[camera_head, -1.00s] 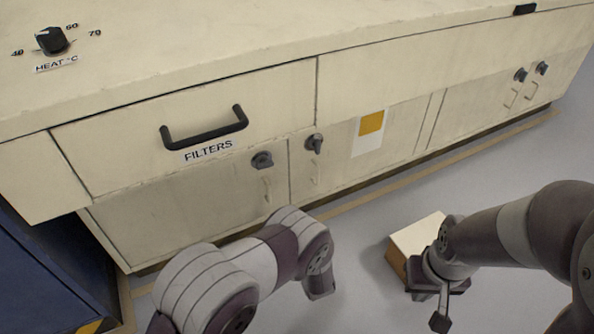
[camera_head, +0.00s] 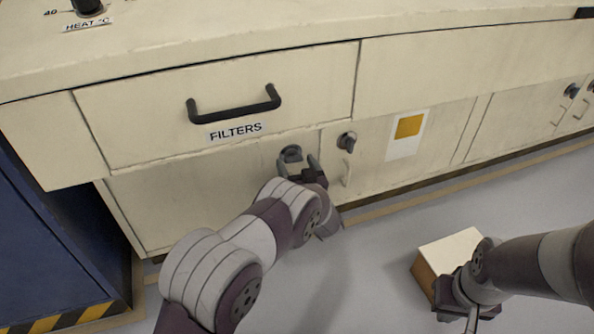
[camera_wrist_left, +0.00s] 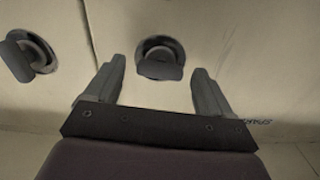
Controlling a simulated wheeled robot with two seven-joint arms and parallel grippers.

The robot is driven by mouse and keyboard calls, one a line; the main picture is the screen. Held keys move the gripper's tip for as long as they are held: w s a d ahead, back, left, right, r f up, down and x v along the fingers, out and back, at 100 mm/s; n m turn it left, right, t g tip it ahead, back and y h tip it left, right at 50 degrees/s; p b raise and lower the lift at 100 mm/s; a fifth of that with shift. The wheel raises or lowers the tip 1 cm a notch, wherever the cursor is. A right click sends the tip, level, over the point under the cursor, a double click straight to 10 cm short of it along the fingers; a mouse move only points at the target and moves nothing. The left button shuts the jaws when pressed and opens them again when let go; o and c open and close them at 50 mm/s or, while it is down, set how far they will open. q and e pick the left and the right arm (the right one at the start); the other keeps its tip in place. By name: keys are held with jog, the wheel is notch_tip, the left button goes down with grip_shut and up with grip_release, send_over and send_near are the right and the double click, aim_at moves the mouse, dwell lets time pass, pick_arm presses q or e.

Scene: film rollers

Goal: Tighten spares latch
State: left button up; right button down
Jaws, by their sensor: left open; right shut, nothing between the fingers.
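Two dark round latches sit under the drawer: a left latch (camera_head: 290,153) and a right latch (camera_head: 347,141). My left gripper (camera_head: 298,166) is open in front of the left latch. In the left wrist view, its fingers (camera_wrist_left: 159,70) lie on either side of that latch (camera_wrist_left: 160,62), whose tab lies roughly level. Contact cannot be told. The other latch (camera_wrist_left: 28,56) is at the left there, its tab tilted. My right gripper (camera_head: 472,312) is shut and empty, low at the right by a box.
The FILTERS drawer (camera_head: 235,114) with its black handle is above the left latch. The box (camera_head: 447,255) stands on the floor beside my right gripper. A dark blue cabinet (camera_head: 45,250) is at the far left. Open floor lies between my arms.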

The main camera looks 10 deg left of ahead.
pick_arm(q)
jog(key=c, duration=1.1)
jog(key=shift+o, duration=0.2)
